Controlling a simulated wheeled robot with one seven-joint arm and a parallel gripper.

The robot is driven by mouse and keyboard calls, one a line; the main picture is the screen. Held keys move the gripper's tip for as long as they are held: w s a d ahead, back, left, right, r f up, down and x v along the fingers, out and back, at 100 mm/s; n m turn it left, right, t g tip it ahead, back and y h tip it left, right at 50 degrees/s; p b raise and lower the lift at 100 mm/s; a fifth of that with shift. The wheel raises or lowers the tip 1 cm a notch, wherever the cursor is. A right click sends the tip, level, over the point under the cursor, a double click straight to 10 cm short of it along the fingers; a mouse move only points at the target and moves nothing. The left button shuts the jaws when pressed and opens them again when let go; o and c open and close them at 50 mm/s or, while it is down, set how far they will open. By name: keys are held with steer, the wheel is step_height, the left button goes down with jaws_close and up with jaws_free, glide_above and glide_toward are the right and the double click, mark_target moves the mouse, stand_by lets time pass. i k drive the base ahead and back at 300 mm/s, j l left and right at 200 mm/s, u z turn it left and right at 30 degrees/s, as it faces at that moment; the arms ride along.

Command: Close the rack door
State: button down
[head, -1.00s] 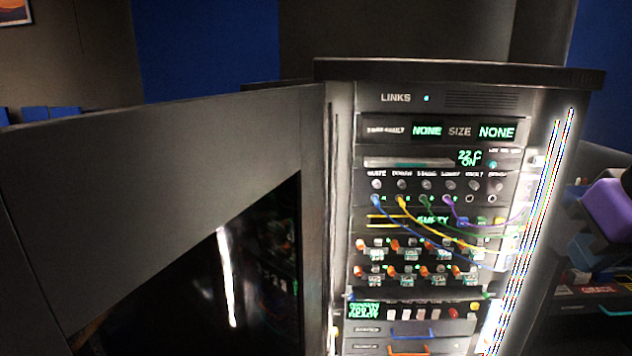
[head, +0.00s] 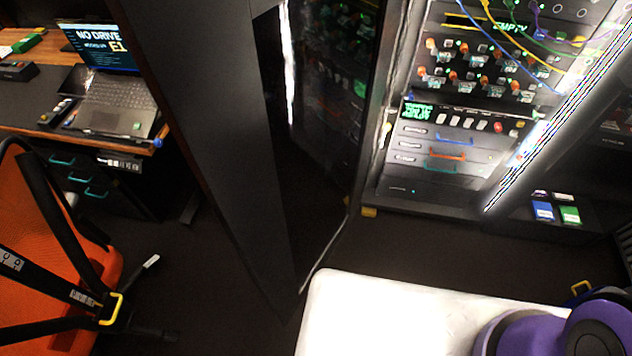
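The rack door (head: 235,130) stands open, swung out to the left of the rack, with a dark glass panel (head: 320,120) that reflects the rack's lights. Its bottom edge hangs just above the dark floor. The rack (head: 470,125) is lit inside, with cables, knobs, buttons and drawers with coloured handles exposed. The rack's top is out of the picture. My gripper is not in view. A white and purple part of my own body shows at the lower right, apart from the door.
An orange chair (head: 50,240) stands at the lower left. Behind it is a desk (head: 30,105) with a laptop (head: 110,90). Blue and green boxes (head: 555,210) sit right of the rack. Dark floor (head: 230,270) is bare between chair and door.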

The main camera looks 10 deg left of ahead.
mark_target(324, 65)
steer(key=k+j+z, duration=0.15)
steer(key=k+j, duration=0.2)
steer(key=j, duration=0.2)
steer(key=k+j+z, duration=0.15)
steer(key=k+j, duration=0.25)
steer(key=i+j+z, duration=0.1)
steer(key=j, duration=0.7)
steer(key=j+z, duration=0.1)
steer(key=j, duration=0.7)
steer(key=k+l+u, duration=0.25)
steer(key=k, duration=0.15)
steer(key=k+l+u, duration=0.1)
steer(key=k+u, duration=0.15)
steer(key=k, duration=0.15)
